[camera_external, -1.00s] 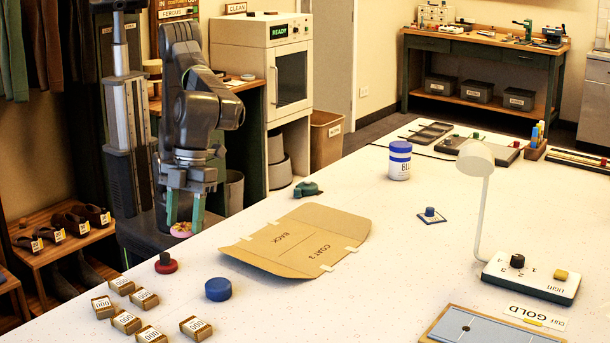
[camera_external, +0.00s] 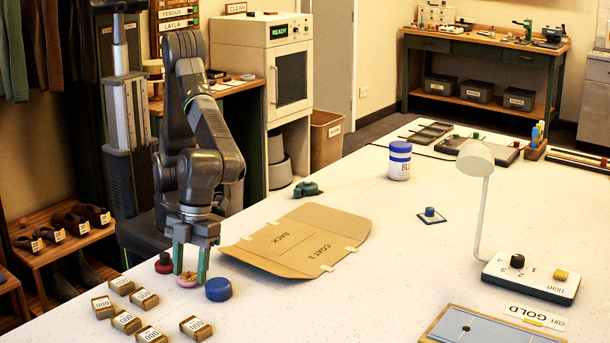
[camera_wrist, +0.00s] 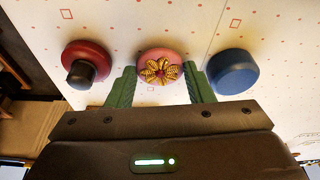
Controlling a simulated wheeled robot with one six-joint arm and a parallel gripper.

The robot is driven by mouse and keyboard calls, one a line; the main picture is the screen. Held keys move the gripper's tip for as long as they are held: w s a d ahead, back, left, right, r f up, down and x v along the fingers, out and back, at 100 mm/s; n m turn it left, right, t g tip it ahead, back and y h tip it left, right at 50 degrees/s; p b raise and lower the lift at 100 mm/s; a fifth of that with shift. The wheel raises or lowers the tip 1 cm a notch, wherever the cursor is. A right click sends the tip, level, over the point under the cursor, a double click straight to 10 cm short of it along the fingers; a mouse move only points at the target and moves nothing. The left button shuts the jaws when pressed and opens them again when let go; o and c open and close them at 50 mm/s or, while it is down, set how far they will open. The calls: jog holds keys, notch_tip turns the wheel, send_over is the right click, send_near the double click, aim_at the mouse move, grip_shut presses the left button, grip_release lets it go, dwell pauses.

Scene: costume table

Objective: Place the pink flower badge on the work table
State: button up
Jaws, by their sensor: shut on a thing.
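The pink flower badge (camera_external: 187,280) is a small pink disc with a gold flower on top, seen clearly in the wrist view (camera_wrist: 160,68). My gripper (camera_external: 190,277) points down with its green fingers on either side of the badge, shut on it. The badge is at or just above the white surface of the work table (camera_external: 330,310); I cannot tell whether it touches. In the wrist view the fingers (camera_wrist: 160,88) hold the badge between a red piece and a blue disc.
The red piece with a black knob (camera_external: 165,264) is close on the left, and the blue disc (camera_external: 218,289) close on the right. Several tagged small boxes (camera_external: 126,321) lie in front. A cardboard folder (camera_external: 296,240) lies to the right.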

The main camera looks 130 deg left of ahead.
jog(key=shift+f, duration=0.1)
jog(key=o, duration=0.9)
jog(key=shift+o, duration=0.2)
jog(key=v, duration=1.2)
jog(key=shift+s, duration=0.1)
